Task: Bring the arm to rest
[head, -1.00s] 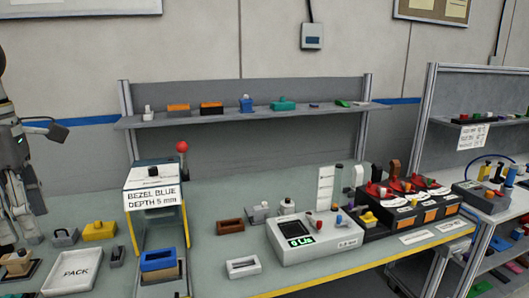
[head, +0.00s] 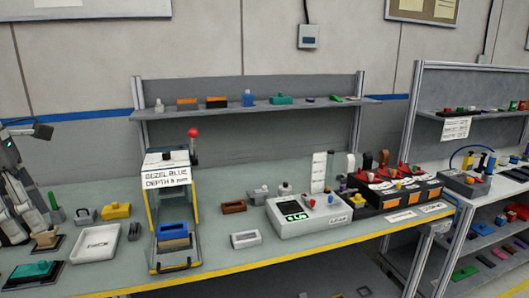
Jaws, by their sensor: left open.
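My left gripper (head: 24,226) hangs at the left edge of the head view, pointing down over the left end of the workbench (head: 215,262). It is open, and I see nothing between its fingers. A small block on a dark base (head: 46,239) is close beside it; I cannot tell whether they touch. A teal piece on a dark plate (head: 35,271) lies in front of it. Part of my left arm is cut off by the picture edge. My right gripper is not in view.
A white tray (head: 97,243), a yellow block (head: 116,211) and a press with a red knob (head: 168,160) stand right of the gripper. A grey device with a green display (head: 308,217) is mid-bench. A shelf (head: 250,108) runs behind. Free bench lies along the front edge.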

